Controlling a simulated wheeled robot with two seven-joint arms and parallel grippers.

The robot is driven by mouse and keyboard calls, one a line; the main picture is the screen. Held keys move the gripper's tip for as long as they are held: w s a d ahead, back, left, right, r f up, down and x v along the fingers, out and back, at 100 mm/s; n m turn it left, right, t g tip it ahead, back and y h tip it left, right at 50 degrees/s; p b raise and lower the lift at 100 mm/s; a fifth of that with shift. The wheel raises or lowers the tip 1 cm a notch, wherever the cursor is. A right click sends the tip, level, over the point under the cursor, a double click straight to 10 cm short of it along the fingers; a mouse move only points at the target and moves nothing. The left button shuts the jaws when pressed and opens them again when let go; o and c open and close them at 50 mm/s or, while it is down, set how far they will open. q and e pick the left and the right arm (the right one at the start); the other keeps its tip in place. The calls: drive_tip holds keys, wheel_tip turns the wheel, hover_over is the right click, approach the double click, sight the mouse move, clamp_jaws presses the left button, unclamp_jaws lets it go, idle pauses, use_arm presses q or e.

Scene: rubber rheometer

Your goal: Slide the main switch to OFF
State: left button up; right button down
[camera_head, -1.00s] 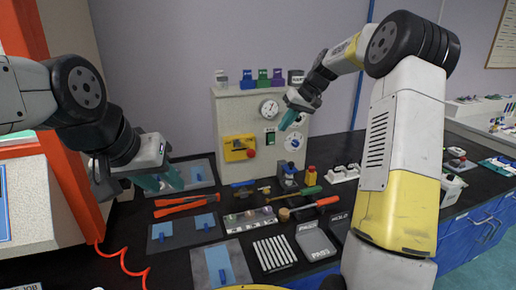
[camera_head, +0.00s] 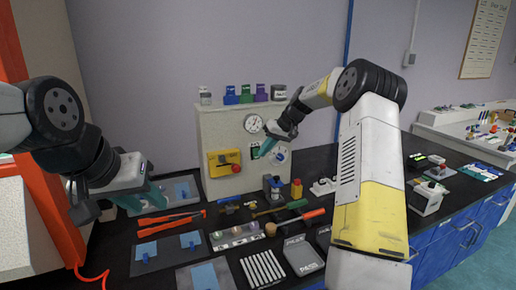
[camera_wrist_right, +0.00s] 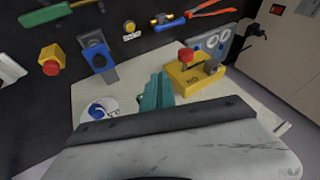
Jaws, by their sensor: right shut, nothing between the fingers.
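The upright pale panel (camera_head: 218,125) stands at the back of the bench. On it, a small dark green switch plate (camera_head: 254,151) shows at the left of my right fingertips; its slider position is too small to tell. My right gripper (camera_head: 265,149) is shut and empty, its teal fingers at the panel face beside that plate; contact cannot be told. In the right wrist view the teal fingers (camera_wrist_right: 156,95) point at the panel and hide the switch area. My left gripper (camera_head: 140,197) is low at the left, away from the panel; its finger gap is unclear.
A yellow box (camera_head: 218,164) with a red knob is left of the switch on the panel, and a round gauge (camera_head: 253,123) is above. A blue-and-white dial (camera_wrist_right: 100,108) is close by the fingers. Tools and trays crowd the bench in front.

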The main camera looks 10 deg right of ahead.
sight(230, 166)
drive_tip(key=a+f, duration=0.5)
drive_tip(key=a, duration=0.1)
drive_tip(key=shift+w+a+f, duration=0.15)
drive_tip(key=shift+w+a, duration=0.2)
drive_tip(key=shift+w, duration=0.1)
drive_tip(key=a, duration=0.2)
drive_tip(key=s+a, duration=0.1)
drive_tip(key=a, duration=0.3)
drive_tip(key=shift+s+a, duration=0.25)
drive_tip(key=shift+s, duration=0.1)
